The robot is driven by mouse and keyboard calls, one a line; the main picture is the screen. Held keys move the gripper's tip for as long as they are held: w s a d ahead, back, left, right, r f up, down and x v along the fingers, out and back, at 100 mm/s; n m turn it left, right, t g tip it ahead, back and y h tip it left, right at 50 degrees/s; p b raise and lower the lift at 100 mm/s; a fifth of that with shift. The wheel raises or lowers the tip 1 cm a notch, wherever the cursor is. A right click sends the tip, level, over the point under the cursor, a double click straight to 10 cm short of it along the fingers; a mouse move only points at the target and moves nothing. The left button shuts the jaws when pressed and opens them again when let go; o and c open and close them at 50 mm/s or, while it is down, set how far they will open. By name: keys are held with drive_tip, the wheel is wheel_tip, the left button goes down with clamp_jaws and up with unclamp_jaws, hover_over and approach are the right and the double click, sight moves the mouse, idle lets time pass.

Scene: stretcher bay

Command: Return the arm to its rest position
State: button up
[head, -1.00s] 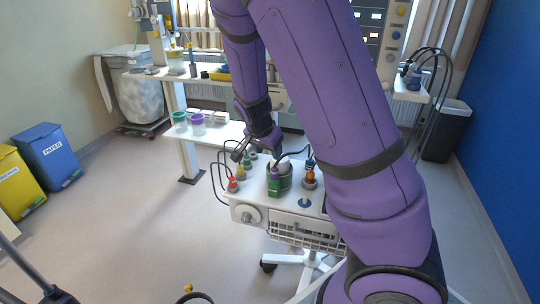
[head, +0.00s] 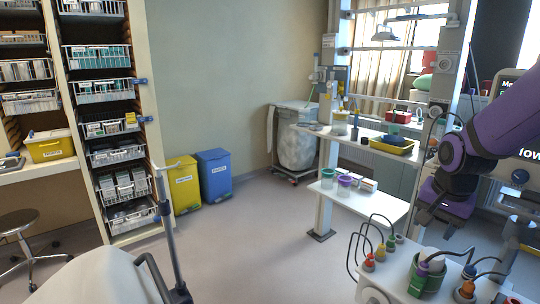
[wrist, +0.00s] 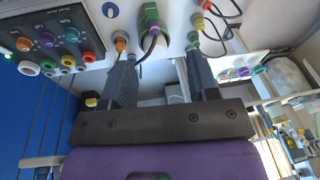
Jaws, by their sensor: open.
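My purple arm enters from the right edge of the head view and bends down at a dark wrist joint. My gripper (head: 436,222) hangs above the back of the white cart top (head: 400,284), apart from it as far as I can see. Beyond the fingers are coloured connectors and a panel with knobs (wrist: 50,35).
The cart carries a green holder (head: 428,280) and several coloured plugs with looping black cables near my gripper. A white side table (head: 375,203) with cups stands behind. Blue (head: 214,175) and yellow bins stand by the wall. The middle floor is clear.

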drive_tip(key=s+a+r+n+t, duration=0.1)
drive_tip(key=s+a+r+n, duration=0.1)
drive_tip(key=s+r+n, duration=0.2)
drive_tip(key=s+a+r+n+t, duration=0.1)
drive_tip(key=s+a+r+n, duration=0.2)
drive_tip(key=s+r, duration=0.6)
drive_tip(key=s+n, duration=0.1)
drive_tip(key=s, duration=0.4)
drive_tip(key=shift+r+n+t, duration=0.3)
drive_tip(key=shift+r+n, duration=0.1)
drive_tip(key=shift+s+d, duration=0.1)
